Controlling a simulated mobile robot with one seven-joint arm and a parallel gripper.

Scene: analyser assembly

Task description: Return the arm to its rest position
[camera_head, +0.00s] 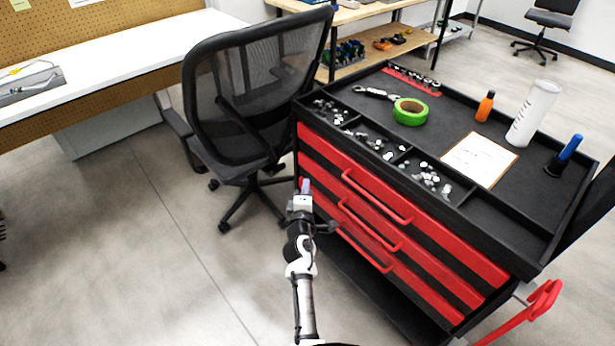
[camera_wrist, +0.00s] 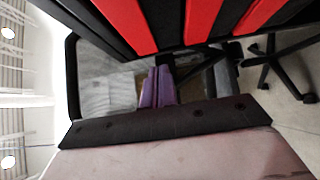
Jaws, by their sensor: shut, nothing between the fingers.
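My gripper (camera_head: 304,187) is at the end of my white and black arm, in the lower middle of the head view. It is in front of the red drawers of the tool cart (camera_head: 400,220), near their left end, and points away from my body. In the wrist view two purple fingers (camera_wrist: 157,87) lie side by side, shut, with nothing between them. The cart's red and black drawer fronts (camera_wrist: 190,20) show along the top of the wrist view. From these views I cannot tell the exact gap between gripper and cart.
A black mesh office chair (camera_head: 250,100) stands left of the cart, close beyond my gripper. A white workbench (camera_head: 100,60) is at the far left. The cart top holds green tape (camera_head: 410,111), a white bottle (camera_head: 534,113) and small parts. The floor (camera_head: 130,250) at left is clear.

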